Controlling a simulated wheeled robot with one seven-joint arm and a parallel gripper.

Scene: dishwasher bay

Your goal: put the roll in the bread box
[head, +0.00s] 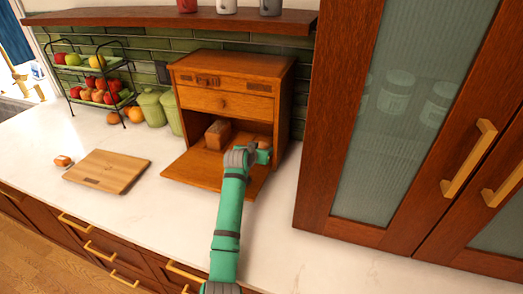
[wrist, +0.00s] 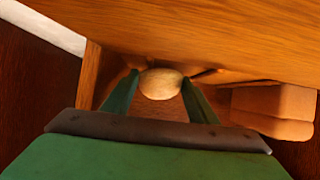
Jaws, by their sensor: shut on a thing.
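The wooden bread box (head: 236,82) stands on the counter with its front flap (head: 186,170) folded down and its compartment open. My gripper (head: 263,152) reaches into the right side of that opening. In the wrist view its two green fingers (wrist: 161,88) are shut on a pale, rounded roll (wrist: 160,83). The roll is inside the compartment, close to the wood. Whether it touches the floor of the box I cannot tell. In the head view my arm mostly hides the roll.
A brown loaf (head: 217,134) sits inside the box to the left; it also shows in the wrist view (wrist: 272,105). A cutting board (head: 107,172), a small brown-and-white item (head: 62,161), green canisters (head: 152,108) and a fruit rack (head: 93,75) are left. A cabinet (head: 340,130) stands right.

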